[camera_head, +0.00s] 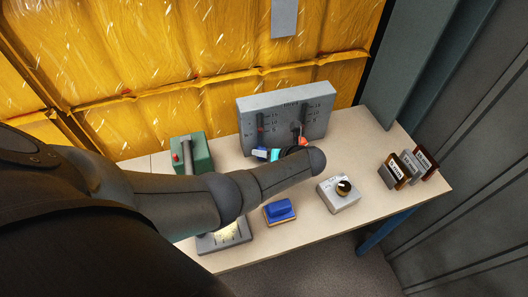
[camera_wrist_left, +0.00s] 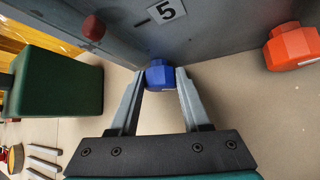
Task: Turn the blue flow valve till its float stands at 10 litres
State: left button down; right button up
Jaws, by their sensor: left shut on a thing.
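The blue flow valve (camera_wrist_left: 160,75) is a faceted blue knob low on the front of the grey panel (camera_head: 318,122). The exact reading cannot be told. My right gripper is not in view.
An orange-red valve (camera_wrist_left: 292,46) sits right of the blue one. A green box (camera_wrist_left: 55,85) stands close on the left. A blue block (camera_head: 280,210), a grey dial box (camera_head: 338,197) and several upright cards (camera_head: 407,168) stand on the table (camera_head: 365,150).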

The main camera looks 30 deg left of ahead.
pick_arm(q)
jog(key=shift+w+d+f+m+g+y+b, duration=0.1)
jog(key=shift+m+g+y+b, duration=0.35)
jog(key=shift+b, duration=0.35)
jog(key=shift+f+m+g+y+b, duration=0.1)
jog(key=shift+m+g+y+b, duration=0.2)
jog(key=shift+y+b, duration=0.4)
jog(key=shift+c, duration=1.8)
grip_release()
